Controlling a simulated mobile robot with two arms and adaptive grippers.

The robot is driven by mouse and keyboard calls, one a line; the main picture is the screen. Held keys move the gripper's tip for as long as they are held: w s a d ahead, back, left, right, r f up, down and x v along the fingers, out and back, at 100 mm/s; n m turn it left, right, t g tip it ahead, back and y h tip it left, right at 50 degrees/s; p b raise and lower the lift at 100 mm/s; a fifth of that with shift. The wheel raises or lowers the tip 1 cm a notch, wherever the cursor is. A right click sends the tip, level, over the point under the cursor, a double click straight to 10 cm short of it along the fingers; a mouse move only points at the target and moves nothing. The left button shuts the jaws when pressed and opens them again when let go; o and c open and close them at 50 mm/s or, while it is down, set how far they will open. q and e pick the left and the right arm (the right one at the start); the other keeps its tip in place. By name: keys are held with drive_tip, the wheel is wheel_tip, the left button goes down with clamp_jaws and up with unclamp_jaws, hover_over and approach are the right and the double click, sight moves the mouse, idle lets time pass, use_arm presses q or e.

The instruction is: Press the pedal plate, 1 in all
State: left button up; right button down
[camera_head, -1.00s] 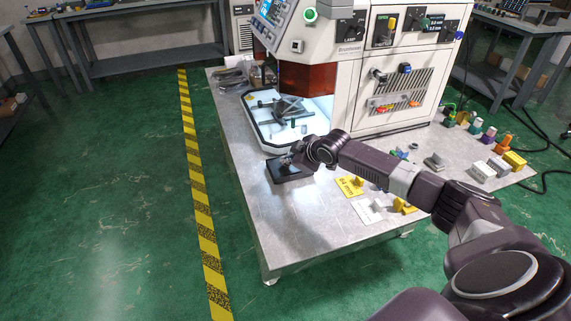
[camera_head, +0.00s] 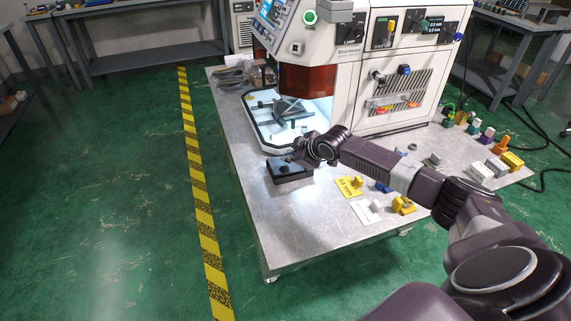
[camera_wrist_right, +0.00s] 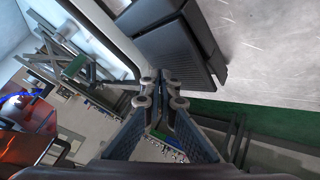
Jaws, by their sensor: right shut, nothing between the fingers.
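The black pedal plate (camera_head: 287,170) sits on the metal table, in front of the machine's white tray. It also shows in the right wrist view (camera_wrist_right: 184,48), at the top centre, with a ribbed dark surface. My right gripper (camera_wrist_right: 162,80) is shut and empty, its fingertips close to the pedal plate in that view. In the head view my right gripper (camera_head: 296,150) is at the pedal's far side, partly hidden by its own wrist. I cannot tell whether the fingertips touch the plate. My left gripper is not in view.
The white machine (camera_head: 355,75) stands behind the pedal, with a fixture (camera_head: 290,108) in its open bay. A yellow card (camera_head: 348,187), a white card (camera_head: 364,212) and small parts lie to the right. The table's front left is clear.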

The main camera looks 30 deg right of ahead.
sight(289, 165)
drive_tip(key=shift+d+r+p, duration=0.15)
drive_tip(key=shift+r+p, duration=1.05)
drive_tip(key=shift+r, duration=0.1)
drive_tip(key=shift+d+r+p, duration=0.1)
drive_tip(key=shift+r+p, duration=1.05)
drive_tip(key=shift+r, duration=0.15)
drive_tip(key=shift+f, duration=0.1)
